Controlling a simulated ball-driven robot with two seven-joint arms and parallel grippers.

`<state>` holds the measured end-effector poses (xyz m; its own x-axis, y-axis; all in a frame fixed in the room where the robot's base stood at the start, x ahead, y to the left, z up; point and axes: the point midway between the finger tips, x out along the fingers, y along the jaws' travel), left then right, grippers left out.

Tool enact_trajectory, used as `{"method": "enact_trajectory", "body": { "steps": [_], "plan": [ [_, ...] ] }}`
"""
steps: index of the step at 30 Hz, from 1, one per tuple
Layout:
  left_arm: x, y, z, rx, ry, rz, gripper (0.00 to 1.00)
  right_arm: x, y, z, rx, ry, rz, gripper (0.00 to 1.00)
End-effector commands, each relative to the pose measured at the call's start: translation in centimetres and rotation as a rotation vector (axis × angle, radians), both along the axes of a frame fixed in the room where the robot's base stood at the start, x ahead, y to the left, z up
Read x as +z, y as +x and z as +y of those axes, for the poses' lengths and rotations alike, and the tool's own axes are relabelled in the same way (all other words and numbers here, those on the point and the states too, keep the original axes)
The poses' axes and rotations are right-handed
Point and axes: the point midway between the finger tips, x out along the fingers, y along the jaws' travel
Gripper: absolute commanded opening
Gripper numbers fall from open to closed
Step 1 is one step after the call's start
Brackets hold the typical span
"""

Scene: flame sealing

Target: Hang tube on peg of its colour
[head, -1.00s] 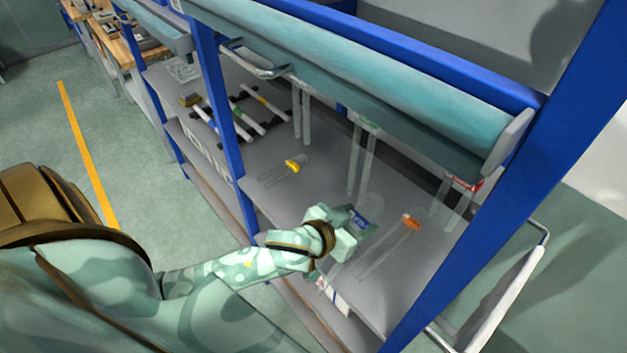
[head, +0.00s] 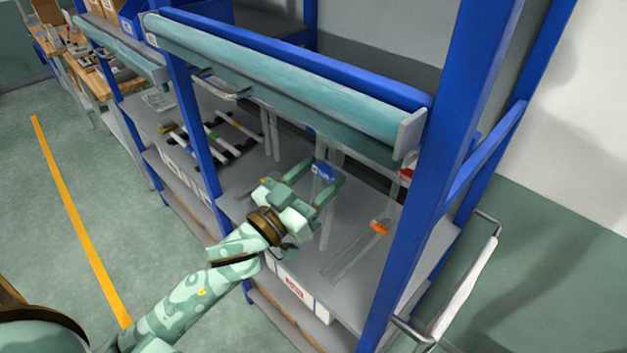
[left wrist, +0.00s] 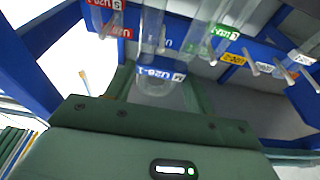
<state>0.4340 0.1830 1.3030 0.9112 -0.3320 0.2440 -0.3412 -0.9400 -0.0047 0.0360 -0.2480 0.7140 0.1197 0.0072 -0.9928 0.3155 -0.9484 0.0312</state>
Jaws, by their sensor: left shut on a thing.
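My left gripper (head: 318,178) is shut on a clear U-shaped tube with a blue label (head: 323,172). It holds the tube raised above the shelf, bend up and legs hanging down. The blue label (left wrist: 162,74) also shows between the fingers in the left wrist view. Another clear tube with an orange band (head: 379,228) lies on the shelf. Clear tubes (head: 270,135) hang under the teal beam. The left wrist view also shows a red label (left wrist: 107,30), a green label (left wrist: 223,31) and a yellow label (left wrist: 234,60). I cannot make out a blue peg. My right gripper is out of view.
The teal beam (head: 280,75) runs above the grey shelf (head: 350,285). A blue post (head: 425,180) stands close on the right and another blue post (head: 190,115) on the left.

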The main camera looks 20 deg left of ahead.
Motion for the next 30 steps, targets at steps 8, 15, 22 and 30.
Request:
{"method": "enact_trajectory", "body": {
  "steps": [8,15,22,30],
  "plan": [
    [-0.3,1.9,-0.7,0.000,0.000,0.000,0.30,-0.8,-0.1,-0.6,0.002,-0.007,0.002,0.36],
    [-0.5,3.5,-1.3,0.000,0.000,0.001,0.30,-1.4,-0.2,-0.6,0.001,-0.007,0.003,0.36],
    [-0.6,5.1,-1.9,0.000,-0.001,0.001,0.30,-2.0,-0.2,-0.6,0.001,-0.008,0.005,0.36],
    [-0.7,6.9,-2.5,0.000,0.000,0.001,0.30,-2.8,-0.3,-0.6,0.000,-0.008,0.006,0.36]
  ]
}}
